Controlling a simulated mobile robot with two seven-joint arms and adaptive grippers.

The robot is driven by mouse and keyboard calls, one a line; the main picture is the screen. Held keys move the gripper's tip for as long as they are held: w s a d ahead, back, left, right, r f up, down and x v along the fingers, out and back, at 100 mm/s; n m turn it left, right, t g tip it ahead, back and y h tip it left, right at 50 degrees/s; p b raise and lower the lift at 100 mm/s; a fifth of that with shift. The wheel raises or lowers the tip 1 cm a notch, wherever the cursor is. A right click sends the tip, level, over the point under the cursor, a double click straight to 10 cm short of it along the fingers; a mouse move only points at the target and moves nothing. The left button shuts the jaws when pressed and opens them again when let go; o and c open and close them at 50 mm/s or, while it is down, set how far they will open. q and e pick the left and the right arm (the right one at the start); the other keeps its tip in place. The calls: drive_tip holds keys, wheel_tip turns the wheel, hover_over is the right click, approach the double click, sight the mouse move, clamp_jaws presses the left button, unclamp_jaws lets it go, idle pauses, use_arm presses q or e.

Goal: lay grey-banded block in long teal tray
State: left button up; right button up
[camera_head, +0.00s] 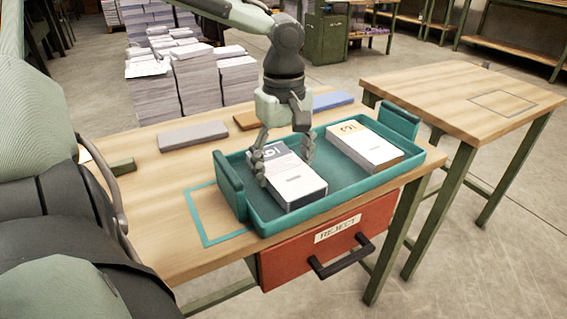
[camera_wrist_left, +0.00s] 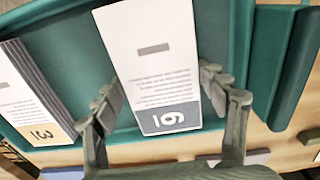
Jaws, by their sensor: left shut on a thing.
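The grey-banded block (camera_head: 292,180) is a white stack with a grey end band bearing a number. It is in the left part of the long teal tray (camera_head: 348,194), lying flat at or very near the tray floor; exact contact is hard to tell. My left gripper (camera_head: 284,160) reaches down from above and is shut on this block, one finger on each long side. In the left wrist view the block (camera_wrist_left: 152,60) lies between the fingers (camera_wrist_left: 160,88), grey band toward the palm. My right gripper is not in view.
A tan-banded block (camera_head: 362,146) lies in the tray's right part. Raised teal handles (camera_head: 230,186) stand at both tray ends. Grey (camera_head: 193,136), brown (camera_head: 246,120) and blue (camera_head: 333,100) slabs lie behind. A red drawer (camera_head: 328,240) marked REJECT hangs below. A side table (camera_head: 455,90) is clear.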

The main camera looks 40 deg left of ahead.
sight(284, 167)
use_arm(q)
drive_tip(key=o, duration=1.5)
drive_tip(key=shift+f, duration=0.1)
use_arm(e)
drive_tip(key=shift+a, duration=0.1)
use_arm(q)
drive_tip(key=shift+r, duration=0.45)
wheel_tip(284, 167, up, 3)
drive_tip(key=shift+r+p, duration=0.15)
drive_tip(key=shift+p, duration=0.35)
wheel_tip(284, 167, up, 8)
drive_tip(key=shift+r+p, duration=0.1)
drive_tip(key=shift+p, duration=0.55)
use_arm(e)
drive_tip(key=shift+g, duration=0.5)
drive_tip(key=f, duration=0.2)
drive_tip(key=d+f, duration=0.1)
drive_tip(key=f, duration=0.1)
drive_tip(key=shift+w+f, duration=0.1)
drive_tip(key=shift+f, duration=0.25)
